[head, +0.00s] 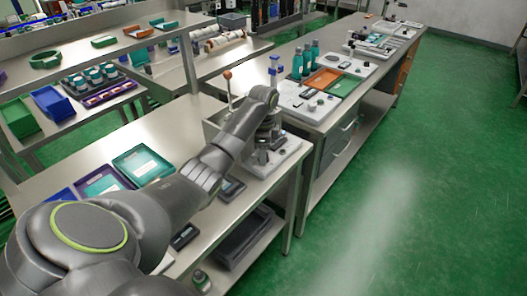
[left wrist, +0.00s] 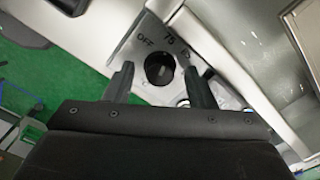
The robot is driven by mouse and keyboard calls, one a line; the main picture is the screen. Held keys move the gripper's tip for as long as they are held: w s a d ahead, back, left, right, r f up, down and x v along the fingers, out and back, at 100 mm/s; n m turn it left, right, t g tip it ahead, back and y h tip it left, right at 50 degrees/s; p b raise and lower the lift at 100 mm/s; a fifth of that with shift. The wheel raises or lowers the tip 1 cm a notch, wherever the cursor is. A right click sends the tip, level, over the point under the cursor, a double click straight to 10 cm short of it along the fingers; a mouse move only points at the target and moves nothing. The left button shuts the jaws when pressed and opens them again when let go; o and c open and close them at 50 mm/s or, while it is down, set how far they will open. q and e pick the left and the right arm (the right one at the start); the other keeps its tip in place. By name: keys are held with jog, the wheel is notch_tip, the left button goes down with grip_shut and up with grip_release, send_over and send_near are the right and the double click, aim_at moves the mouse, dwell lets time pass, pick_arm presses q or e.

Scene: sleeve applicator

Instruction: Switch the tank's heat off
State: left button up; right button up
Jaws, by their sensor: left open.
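A dark round knob (left wrist: 160,68) sits on a pale metal panel (left wrist: 140,45) in the left wrist view. The panel is printed with OFF on the upper left of the knob and 75 above it, with a further mark to the right. I cannot tell where the knob points. My left gripper (left wrist: 160,86) is open, one finger on each side of the knob; whether they touch it is unclear. In the head view the left gripper (head: 262,155) is down at a bench unit on a white base (head: 285,158), and the arm hides the knob. My right gripper is not in view.
Teal trays (head: 142,164) and a dark device (head: 232,187) lie on the bench. Another bench holds teal bottles (head: 304,62) and coloured trays. The green floor (head: 400,200) on the right is clear.

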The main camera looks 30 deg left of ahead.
pick_arm(q)
jog(key=c, duration=0.9)
jog(key=shift+c, duration=0.3)
jog(key=shift+r+p, duration=0.1)
jog(key=shift+p, duration=0.35)
jog(key=n+p, duration=0.5)
jog(key=p, duration=0.2)
jog(key=shift+r, duration=0.1)
jog(key=n+p, duration=0.2)
jog(key=n, duration=0.1)
jog(key=shift+n+p, duration=0.3)
jog(key=shift+n, duration=0.2)
jog(key=shift+f, duration=0.2)
